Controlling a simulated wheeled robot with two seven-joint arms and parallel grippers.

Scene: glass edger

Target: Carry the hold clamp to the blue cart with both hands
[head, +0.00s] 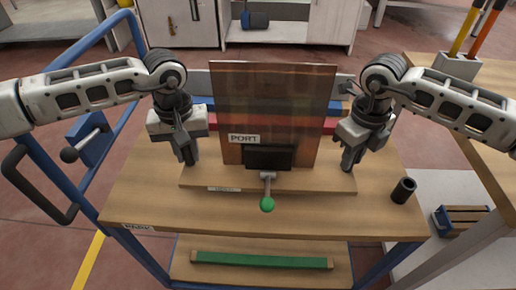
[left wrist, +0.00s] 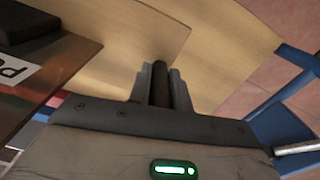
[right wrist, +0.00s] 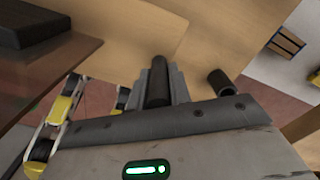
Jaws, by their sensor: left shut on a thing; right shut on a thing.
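The hold clamp (head: 230,181) is a wooden base with an upright brownish pane marked PORT, a black clamp block and a lever with a green knob. It is over the wooden top of the blue cart (head: 145,195); I cannot tell whether its base touches the top. My left gripper (head: 191,163) is shut on a dark post at the base's left end, and the post shows between its fingers in the left wrist view (left wrist: 160,85). My right gripper (head: 347,168) is shut on a matching post at the right end, also seen in the right wrist view (right wrist: 158,85).
A black cylinder (head: 403,190) stands on the cart top at the right. A green strip (head: 260,260) lies on the lower shelf. Red and blue bars lie behind the pane. A wooden table (head: 470,115) is close on the right. The cart's front top is bare.

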